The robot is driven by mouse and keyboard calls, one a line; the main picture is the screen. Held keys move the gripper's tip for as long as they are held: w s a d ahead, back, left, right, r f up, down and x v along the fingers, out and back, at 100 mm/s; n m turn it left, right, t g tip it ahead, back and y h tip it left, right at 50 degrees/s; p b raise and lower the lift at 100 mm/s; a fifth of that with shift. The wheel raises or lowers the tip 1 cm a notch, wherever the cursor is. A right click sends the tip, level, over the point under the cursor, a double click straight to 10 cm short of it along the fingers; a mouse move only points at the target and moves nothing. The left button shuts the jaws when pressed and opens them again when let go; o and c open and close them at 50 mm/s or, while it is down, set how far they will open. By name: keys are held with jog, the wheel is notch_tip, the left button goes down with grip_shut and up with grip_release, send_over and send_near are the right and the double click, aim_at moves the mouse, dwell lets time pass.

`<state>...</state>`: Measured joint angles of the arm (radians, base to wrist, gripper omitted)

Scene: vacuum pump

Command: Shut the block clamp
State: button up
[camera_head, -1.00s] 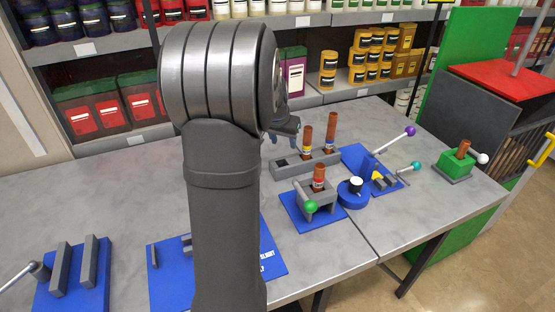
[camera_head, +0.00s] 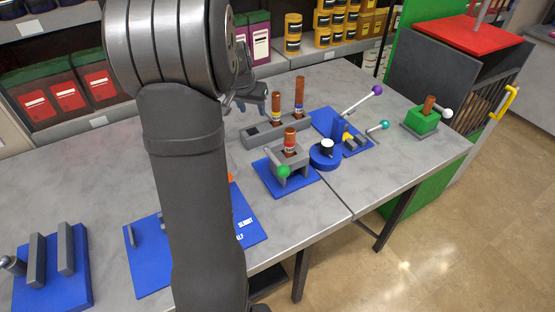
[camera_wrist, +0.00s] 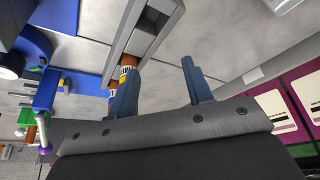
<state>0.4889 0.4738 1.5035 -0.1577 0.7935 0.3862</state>
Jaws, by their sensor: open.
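Which fixture is the block clamp is not certain. A grey block with a green-knobbed lever (camera_head: 283,171) stands on a blue plate at the table's middle, with a brown cylinder (camera_head: 290,141) upright in it. A green block (camera_head: 422,121) with a white-knobbed lever stands at the far right, also with a brown cylinder in it. My gripper (camera_head: 256,103) is at the back, above and behind the grey rack (camera_head: 248,138), partly hidden by my arm. In the wrist view its two blue-grey fingers (camera_wrist: 160,85) are apart, with nothing visible between them. A brown cylinder shows just behind one finger.
Two brown cylinders stand in the rack. A blue fixture with purple and teal knobs (camera_head: 376,90) and a round blue base (camera_head: 325,158) stand right of centre. A blue plate with two grey bars (camera_head: 66,248) is at front left. Shelves of containers line the back.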

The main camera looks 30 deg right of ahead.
jog(key=shift+o, duration=0.5)
jog(key=s+a+n+g+h, duration=0.1)
jog(key=s+a, duration=0.2)
jog(key=a, duration=0.1)
jog(key=s+a+f+n+g+h, duration=0.1)
jog(key=s+a+n, duration=0.1)
jog(key=s+a, duration=0.2)
jog(key=s+a+n+g+h, duration=0.1)
jog(key=s+a+n, duration=0.1)
jog(key=s+a, duration=0.2)
jog(key=shift+s+a+f, duration=0.1)
jog(key=shift+a+f, duration=0.1)
jog(key=shift+a, duration=0.35)
jog(key=shift+s+a+f, duration=0.1)
jog(key=shift+a+f, duration=0.1)
jog(key=shift+a, duration=0.35)
jog(key=s+a+n+h, duration=0.5)
jog(key=s+n, duration=0.1)
jog(key=s, duration=0.4)
jog(key=n+t+h, duration=0.2)
jog(key=n+h, duration=0.2)
jog(key=n, duration=0.2)
send_near(278, 173)
jog(key=shift+x, duration=5.85)
grip_shut()
